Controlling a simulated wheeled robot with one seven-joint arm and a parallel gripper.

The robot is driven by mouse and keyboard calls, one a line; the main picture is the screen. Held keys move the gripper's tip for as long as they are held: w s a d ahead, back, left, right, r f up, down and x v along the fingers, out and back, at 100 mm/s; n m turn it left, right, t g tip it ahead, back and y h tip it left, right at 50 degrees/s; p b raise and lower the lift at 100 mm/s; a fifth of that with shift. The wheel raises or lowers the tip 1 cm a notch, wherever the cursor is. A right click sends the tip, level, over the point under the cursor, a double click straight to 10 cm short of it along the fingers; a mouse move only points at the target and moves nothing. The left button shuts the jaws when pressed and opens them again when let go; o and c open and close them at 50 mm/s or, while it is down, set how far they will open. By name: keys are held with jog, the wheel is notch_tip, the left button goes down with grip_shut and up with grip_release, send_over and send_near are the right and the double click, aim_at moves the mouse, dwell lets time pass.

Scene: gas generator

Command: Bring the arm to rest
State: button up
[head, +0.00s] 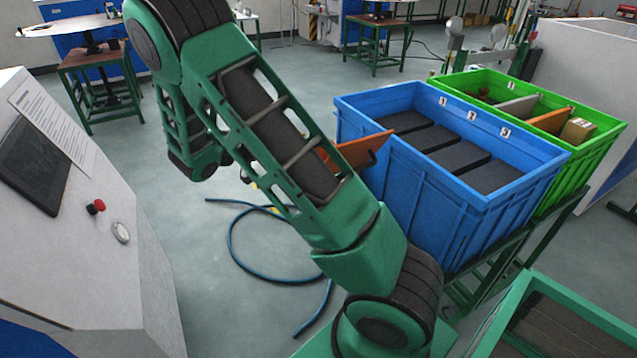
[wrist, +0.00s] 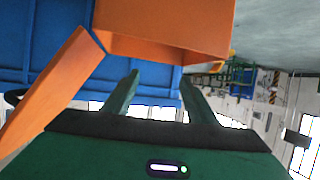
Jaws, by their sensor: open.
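My green arm (head: 285,150) reaches across the middle of the head view, bent at a high elbow. My gripper (wrist: 158,88) shows in the wrist view with its two dark green fingers apart and nothing visible between them. In the head view the gripper is hidden behind the arm. An orange box-like part (wrist: 170,30) and a slanted orange panel (wrist: 48,90) appear beyond the fingers, in front of a blue surface. I cannot tell whether the fingers touch the orange part.
A blue crate (head: 400,185) with dark compartments and a green crate (head: 590,165) holding several items stand right of my arm. An orange panel (head: 362,150) sticks out beside the blue crate. A control cabinet (head: 85,240) stands left. A blue hose (head: 235,260) lies on the floor.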

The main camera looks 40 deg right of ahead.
jog(key=shift+v, duration=1.1)
jog(key=s+a+r+n+t+y, duration=0.2)
jog(key=s+a+r+n+y, duration=0.2)
jog(key=s+a+n+y, duration=0.45)
jog(key=s+a+r+n+t+y, duration=0.3)
jog(key=s+a+r+n+y, duration=0.3)
jog(key=a+n, duration=0.45)
jog(key=s+d+f+m+g, duration=0.1)
jog(key=s+d+m+g, duration=0.1)
jog(key=s+d, duration=0.3)
jog(key=s+d+f+m+g, duration=0.2)
jog(key=s+d+m, duration=0.3)
jog(key=s, duration=0.8)
jog(key=shift+g+h, duration=0.45)
jog(key=shift+g, duration=0.05)
